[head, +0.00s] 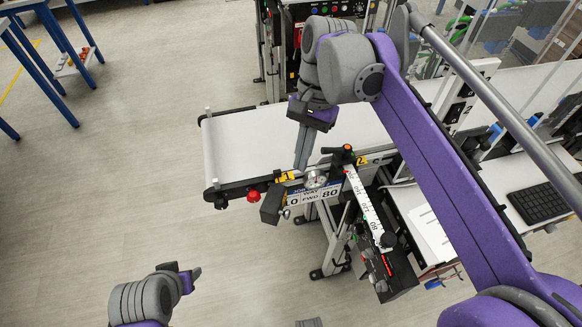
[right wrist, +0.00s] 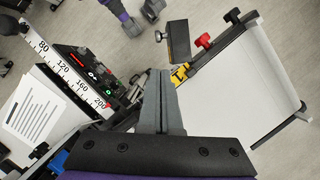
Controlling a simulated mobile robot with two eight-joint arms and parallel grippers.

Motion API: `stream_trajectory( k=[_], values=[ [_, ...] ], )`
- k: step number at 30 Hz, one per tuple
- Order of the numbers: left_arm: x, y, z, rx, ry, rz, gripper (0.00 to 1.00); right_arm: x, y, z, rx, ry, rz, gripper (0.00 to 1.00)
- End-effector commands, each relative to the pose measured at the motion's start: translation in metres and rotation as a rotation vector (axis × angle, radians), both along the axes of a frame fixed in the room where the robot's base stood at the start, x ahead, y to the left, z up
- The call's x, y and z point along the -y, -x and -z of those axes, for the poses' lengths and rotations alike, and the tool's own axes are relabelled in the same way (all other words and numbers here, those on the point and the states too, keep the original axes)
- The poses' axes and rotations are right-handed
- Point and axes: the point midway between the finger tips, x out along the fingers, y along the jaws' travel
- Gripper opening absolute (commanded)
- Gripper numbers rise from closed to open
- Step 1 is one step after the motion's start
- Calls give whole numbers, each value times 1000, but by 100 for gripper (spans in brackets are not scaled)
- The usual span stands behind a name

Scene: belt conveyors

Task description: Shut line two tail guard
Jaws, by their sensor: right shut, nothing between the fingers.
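The line two conveyor has a white belt (head: 265,135) whose rounded tail end (head: 208,150) lies to the left in the head view. A dark grey box-like flap (head: 272,204) sticks out at its near side, beside a yellow tag; it also shows in the right wrist view (right wrist: 178,41). I cannot tell for sure that this is the tail guard. My right gripper (head: 301,166) is shut and empty, fingers pointing down over the belt's near edge, apart from the flap in the picture. Its fingers also show in the right wrist view (right wrist: 160,75). My left gripper (head: 188,272) is low at the left.
A red knob (head: 252,195) sits on the conveyor's near rail. A dial (head: 316,180), a white scale bar (head: 362,205) and a control box (head: 385,272) stand right of the flap. A keyboard (head: 537,203) lies at the right.

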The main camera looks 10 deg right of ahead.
Motion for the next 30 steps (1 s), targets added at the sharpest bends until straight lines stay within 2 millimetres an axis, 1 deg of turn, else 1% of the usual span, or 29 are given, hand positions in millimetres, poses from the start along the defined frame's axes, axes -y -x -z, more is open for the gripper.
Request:
stream_trajectory(
  k=[5, 12, 16, 21, 30],
  values=[
    [0, 1, 3, -2, 0, 0, 50, -5, 6, 22, 0, 0, -1, 0],
    [0, 2, 6, -3, 0, 0, 50, -15, 16, 64, 0, 0, -2, 0],
    [0, 2, 8, -4, 0, 0, 50, -18, 20, 81, 0, 0, -2, 0],
    [0, 2, 8, -4, 0, 0, 50, -21, 23, 92, 0, 0, -1, 0],
    [0, 2, 8, -4, 0, 0, 50, -21, 23, 93, 1, 0, -1, 0]
  ],
)
